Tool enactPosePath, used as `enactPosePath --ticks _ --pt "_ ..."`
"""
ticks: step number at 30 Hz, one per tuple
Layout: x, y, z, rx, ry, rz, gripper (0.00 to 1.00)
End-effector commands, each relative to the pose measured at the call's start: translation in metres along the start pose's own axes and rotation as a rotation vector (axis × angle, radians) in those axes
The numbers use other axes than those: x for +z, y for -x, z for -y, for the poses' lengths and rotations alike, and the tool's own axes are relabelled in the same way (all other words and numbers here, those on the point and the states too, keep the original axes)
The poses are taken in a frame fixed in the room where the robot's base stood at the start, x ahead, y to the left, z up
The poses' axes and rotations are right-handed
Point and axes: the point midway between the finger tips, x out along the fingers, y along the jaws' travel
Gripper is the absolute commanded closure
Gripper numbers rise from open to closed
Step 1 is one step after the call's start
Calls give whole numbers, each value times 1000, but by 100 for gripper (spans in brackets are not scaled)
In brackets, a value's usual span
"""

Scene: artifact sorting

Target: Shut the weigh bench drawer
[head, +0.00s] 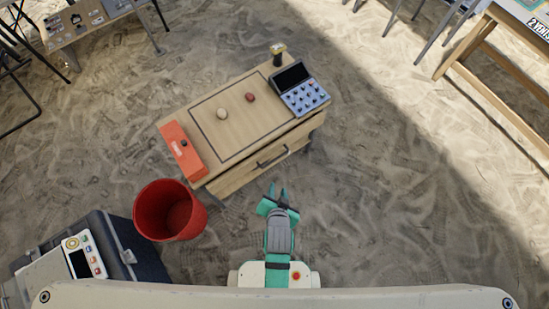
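The weigh bench (205,110) is a low wooden bench in the middle of the head view. Its drawer (243,176) is on the side facing me, with a dark bar handle (272,157). A dark line runs between the bench top and the drawer front; I cannot tell how far the drawer stands out. My gripper (278,188) is green, in front of the drawer and just below the handle in the picture. Its two fingers point toward the drawer front and stand apart with nothing between them. I see no contact with the handle.
A red bin (150,207) and a dark case (137,240) stand left of my arm. Sandy floor is open at right.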

Motion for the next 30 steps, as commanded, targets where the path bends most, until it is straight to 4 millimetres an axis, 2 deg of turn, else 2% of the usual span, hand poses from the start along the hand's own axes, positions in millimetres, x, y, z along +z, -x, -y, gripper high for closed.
enactPosePath --ticks 1,6,13,18,24,30 --pt "-7 -14 2 11 -29 27 72" --pt "-18 -51 7 69 -141 147 72" --pt "-44 -83 21 163 -288 305 72" --pt "-69 -93 37 240 -386 415 72" --pt "-92 -91 51 314 -462 505 72" --pt "-97 -90 55 343 -488 537 72"
